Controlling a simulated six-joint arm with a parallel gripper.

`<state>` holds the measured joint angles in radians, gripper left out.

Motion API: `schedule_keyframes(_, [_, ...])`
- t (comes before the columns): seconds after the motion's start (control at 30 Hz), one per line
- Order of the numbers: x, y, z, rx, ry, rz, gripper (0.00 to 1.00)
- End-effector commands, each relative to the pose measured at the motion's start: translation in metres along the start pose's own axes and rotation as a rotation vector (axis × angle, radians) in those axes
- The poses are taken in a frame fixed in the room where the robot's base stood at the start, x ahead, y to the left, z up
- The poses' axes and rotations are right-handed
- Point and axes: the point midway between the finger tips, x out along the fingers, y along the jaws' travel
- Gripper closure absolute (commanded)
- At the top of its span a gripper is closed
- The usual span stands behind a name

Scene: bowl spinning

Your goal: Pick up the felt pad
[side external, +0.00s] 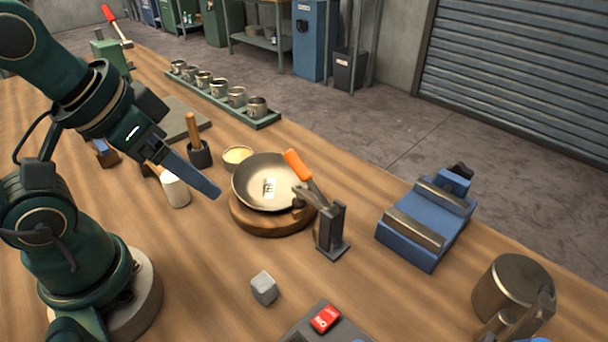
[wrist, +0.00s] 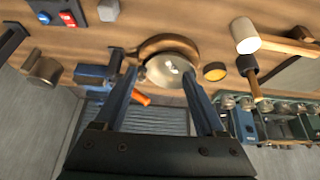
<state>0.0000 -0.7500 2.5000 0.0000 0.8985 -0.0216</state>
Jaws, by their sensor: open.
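A small light grey block (side external: 264,288), which looks like the felt pad, lies on the bare wooden bench in front of the round wooden base. It also appears at the top edge of the wrist view (wrist: 108,10). My gripper (side external: 212,192) is in the air above the bench, left of the metal bowl and well apart from the block. In the wrist view its two fingers (wrist: 158,72) are spread, with nothing held between them.
The metal bowl (side external: 262,175) sits on a wooden base, with an orange-handled tool (side external: 298,165) over its rim on a dark stand. A white-headed mallet (side external: 175,191) lies beneath my gripper. A red switch (side external: 325,318) is at the front. A blue vise-like block (side external: 424,232) stands right.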

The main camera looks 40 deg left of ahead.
Motion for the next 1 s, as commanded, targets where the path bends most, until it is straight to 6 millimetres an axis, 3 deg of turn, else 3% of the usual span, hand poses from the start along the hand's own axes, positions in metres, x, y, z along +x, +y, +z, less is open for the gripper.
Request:
schedule_keyframes(0.17, [0.001, 0.005, -0.017, -0.121, 0.005, 0.013, 0.28])
schedule_keyframes(0.47, [0.035, 0.045, -0.025, -0.173, -0.186, 0.049, 0.28])
schedule_keyframes(0.7, [0.074, 0.085, -0.001, -0.103, -0.372, 0.026, 0.28])
schedule_keyframes(1.0, [0.095, 0.103, 0.034, 0.016, -0.495, -0.007, 0.28])
